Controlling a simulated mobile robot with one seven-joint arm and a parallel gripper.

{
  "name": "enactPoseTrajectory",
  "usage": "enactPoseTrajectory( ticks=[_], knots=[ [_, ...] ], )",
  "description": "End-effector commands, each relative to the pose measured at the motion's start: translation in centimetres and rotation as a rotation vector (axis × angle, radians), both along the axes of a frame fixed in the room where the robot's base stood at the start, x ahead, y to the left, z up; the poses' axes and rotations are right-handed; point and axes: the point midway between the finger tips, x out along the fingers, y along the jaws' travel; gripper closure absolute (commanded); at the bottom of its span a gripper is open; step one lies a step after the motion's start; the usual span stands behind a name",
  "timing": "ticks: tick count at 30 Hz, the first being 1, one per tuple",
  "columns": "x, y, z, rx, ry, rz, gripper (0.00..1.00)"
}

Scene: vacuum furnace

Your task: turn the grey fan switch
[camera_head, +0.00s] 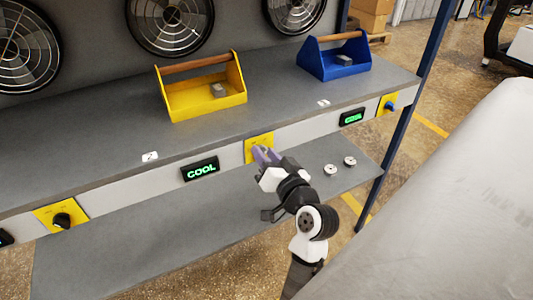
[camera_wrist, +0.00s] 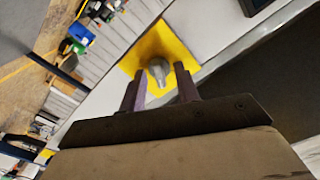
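The grey fan switch (camera_wrist: 158,70) is a round knob on a yellow plate (camera_wrist: 155,45) in the wrist view. In the head view the yellow plate (camera_head: 252,153) is on the front edge of the bench, and my gripper hides the knob. My gripper (camera_head: 264,155) is at the plate. In the wrist view my gripper (camera_wrist: 161,70) is open, with one purple finger on each side of the knob and visible gaps. I cannot tell how far the fingertips reach along the knob.
A display reading COOL (camera_head: 200,169) is left of the plate, another green display (camera_head: 352,117) to the right. A black knob (camera_head: 61,220) and a blue knob (camera_head: 391,106) are on other yellow plates. A yellow toolbox (camera_head: 205,100) and blue toolbox (camera_head: 335,65) stand on the bench.

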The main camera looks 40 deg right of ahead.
Motion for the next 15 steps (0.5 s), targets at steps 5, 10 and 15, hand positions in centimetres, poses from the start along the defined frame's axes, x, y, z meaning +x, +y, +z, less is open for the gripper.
enactPoseTrajectory(
  ticks=[5, 10, 15],
  knots=[
    [-0.02, 0.00, 0.00, 0.000, 0.000, 0.000, 0.77],
    [-0.04, 0.00, -0.01, 0.000, 0.000, 0.000, 0.97],
    [-0.04, 0.01, -0.08, -0.010, 0.002, 0.000, 0.97]
  ],
)
